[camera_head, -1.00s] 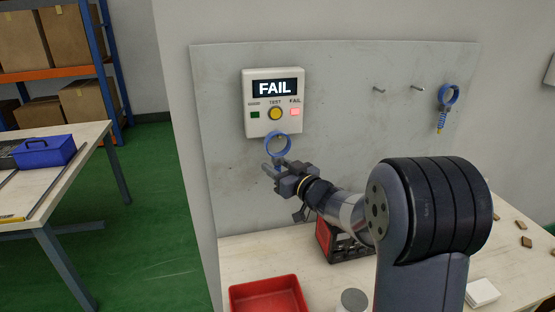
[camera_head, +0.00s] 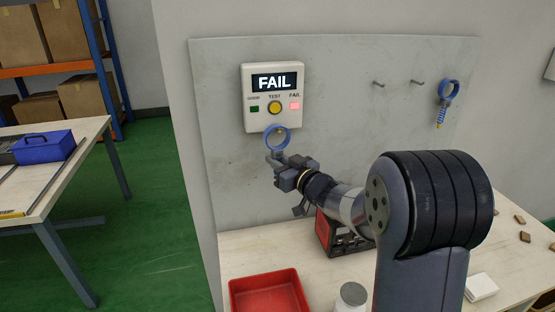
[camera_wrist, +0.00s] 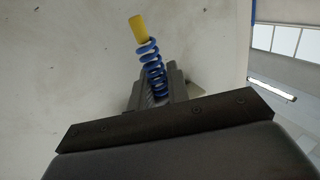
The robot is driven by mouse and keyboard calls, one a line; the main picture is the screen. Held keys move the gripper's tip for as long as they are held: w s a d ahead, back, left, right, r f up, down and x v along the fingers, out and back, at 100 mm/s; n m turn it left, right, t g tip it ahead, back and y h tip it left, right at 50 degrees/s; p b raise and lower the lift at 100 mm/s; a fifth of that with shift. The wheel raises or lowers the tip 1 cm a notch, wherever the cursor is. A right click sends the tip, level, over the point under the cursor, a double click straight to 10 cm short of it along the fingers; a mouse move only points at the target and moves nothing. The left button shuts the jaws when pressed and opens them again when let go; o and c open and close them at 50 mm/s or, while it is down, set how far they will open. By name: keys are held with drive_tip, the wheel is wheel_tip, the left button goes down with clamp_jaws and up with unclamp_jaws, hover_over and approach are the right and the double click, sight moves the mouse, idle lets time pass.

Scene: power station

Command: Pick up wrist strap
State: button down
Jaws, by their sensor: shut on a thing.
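A wrist strap with a blue ring band (camera_head: 277,139) is at my gripper, just below the tester's lower edge. My gripper (camera_head: 277,160) is shut on the strap under the ring. In the wrist view the strap's blue coiled cord (camera_wrist: 153,68) with a yellow end (camera_wrist: 138,28) sticks out past the dark fingers. The ring itself is not visible there. A second strap (camera_head: 447,98), with a blue ring, coil and yellow end, hangs on the grey wall panel at the right.
The white tester (camera_head: 274,97) on the panel reads FAIL, with a lit red lamp and a yellow TEST button. Two bare pegs (camera_head: 417,82) stick out of the panel. A red tray (camera_head: 268,291), a jar (camera_head: 351,296) and a black-and-red crate (camera_head: 325,236) stand on the bench.

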sight(280, 151)
drive_tip(key=r, duration=0.3)
drive_tip(key=shift+s+d+r, duration=0.25)
drive_tip(key=v, duration=1.7)
drive_tip(key=shift+s, duration=0.2)
drive_tip(key=shift+w+f, duration=0.1)
drive_tip(key=shift+f, duration=0.05)
